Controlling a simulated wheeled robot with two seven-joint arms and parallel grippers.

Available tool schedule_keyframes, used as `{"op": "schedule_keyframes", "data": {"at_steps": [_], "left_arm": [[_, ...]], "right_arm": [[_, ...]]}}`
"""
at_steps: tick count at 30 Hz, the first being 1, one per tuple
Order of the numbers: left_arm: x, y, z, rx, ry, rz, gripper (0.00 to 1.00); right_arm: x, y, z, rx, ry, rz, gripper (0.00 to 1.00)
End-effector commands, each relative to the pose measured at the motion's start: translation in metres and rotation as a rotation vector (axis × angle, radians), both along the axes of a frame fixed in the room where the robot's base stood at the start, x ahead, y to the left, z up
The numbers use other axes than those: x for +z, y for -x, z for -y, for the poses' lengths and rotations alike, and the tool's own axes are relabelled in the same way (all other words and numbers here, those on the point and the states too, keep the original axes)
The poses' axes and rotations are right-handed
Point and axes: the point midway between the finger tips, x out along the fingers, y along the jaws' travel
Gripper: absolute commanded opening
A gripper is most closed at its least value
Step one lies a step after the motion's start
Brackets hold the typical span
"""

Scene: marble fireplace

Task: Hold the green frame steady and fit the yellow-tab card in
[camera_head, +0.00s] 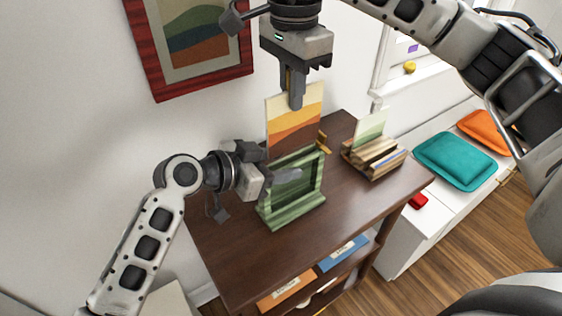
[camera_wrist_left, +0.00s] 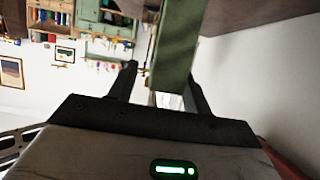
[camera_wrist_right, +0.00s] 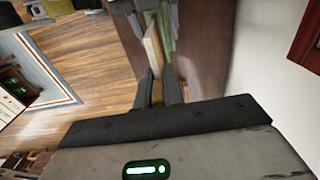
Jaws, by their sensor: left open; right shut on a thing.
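The green frame (camera_head: 313,184) stands upright on the dark wooden cabinet top. My left gripper (camera_head: 283,178) is open at the frame's left side; in the left wrist view a green bar of the frame (camera_wrist_left: 174,50) passes between its fingers, and contact is unclear. My right gripper (camera_head: 295,96) is shut on the top of the card (camera_head: 294,128), banded cream, yellow, orange and brown, and holds it upright. The card's lower edge meets the frame's top; whether it is inside the slot is hidden. The card shows edge-on in the right wrist view (camera_wrist_right: 154,46).
A wooden rack (camera_head: 374,158) with a pale green card stands right of the frame. A small gold piece (camera_head: 323,143) shows beside the card. A red-framed picture (camera_head: 195,42) hangs behind. The cabinet top (camera_head: 240,262) is clear in front.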

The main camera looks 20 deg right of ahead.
Motion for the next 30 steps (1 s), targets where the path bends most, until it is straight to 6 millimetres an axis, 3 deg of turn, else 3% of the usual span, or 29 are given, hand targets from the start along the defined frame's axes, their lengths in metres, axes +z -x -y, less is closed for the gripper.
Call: {"op": "schedule_keyframes", "data": {"at_steps": [11,16,17,30], "left_arm": [[-0.0024,-0.0008,0.006,0.001,0.0,0.001,0.49],[-0.0024,-0.0007,0.0058,0.0,0.0,0.001,0.05],[-0.0024,-0.0007,0.0058,0.0,0.0,0.001,0.0],[-0.0024,-0.0007,0.0055,0.0,0.0,0.0,0.0]], "right_arm": [[0.0001,0.0,-0.0001,0.0,0.0,0.0,0.0],[0.0001,-0.0001,-0.0001,0.0,0.0,0.0,0.0],[0.0001,0.0,-0.0001,0.0,0.0,0.0,0.0],[0.0001,0.0,0.0,0.0,0.0,0.0,0.0]]}}
